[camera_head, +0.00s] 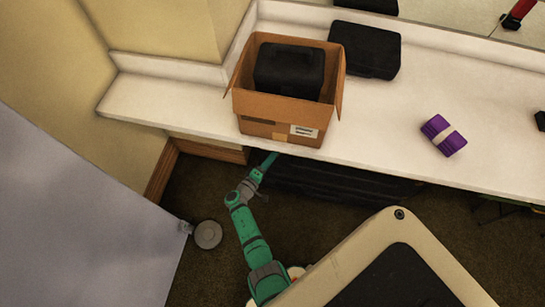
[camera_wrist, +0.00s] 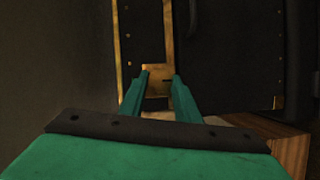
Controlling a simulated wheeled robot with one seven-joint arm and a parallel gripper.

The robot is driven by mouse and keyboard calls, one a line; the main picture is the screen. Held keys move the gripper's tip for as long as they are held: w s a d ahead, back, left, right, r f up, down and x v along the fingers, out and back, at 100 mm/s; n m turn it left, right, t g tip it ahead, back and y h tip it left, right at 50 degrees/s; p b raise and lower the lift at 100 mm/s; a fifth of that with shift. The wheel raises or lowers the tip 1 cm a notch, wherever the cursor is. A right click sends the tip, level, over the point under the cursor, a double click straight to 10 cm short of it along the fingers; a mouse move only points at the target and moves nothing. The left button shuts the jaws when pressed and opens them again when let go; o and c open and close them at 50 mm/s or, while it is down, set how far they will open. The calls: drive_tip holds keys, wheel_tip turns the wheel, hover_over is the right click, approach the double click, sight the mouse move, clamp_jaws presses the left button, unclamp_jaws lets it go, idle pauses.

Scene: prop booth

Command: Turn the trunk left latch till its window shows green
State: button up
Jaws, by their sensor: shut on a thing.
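The trunk is black with brass fittings and fills the back of the wrist view (camera_wrist: 235,60). In the head view a dark trunk (camera_head: 335,180) sits under the counter, its upper part hidden by the counter. A brass latch (camera_wrist: 157,74) is on its front, between and just beyond my fingertips. My gripper (camera_wrist: 160,86) has its two green fingers on the latch, shut on it. The latch's window colour cannot be made out. In the head view my green arm reaches under the counter edge, and the fingertips are hidden.
The white counter (camera_head: 385,145) overhangs the trunk. On it stand an open cardboard box (camera_head: 283,128) with a black case (camera_head: 290,70) inside, another black case (camera_head: 365,50) and a purple bundle (camera_head: 443,136). A grey panel (camera_head: 80,220) stands at the left.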

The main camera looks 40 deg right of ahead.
idle(0.3)
drive_tip(key=o, duration=1)
drive_tip(key=shift+o, duration=0.2)
drive_tip(key=v, duration=1)
drive_tip(key=shift+a, duration=0.4)
drive_tip(key=shift+s, duration=0.15)
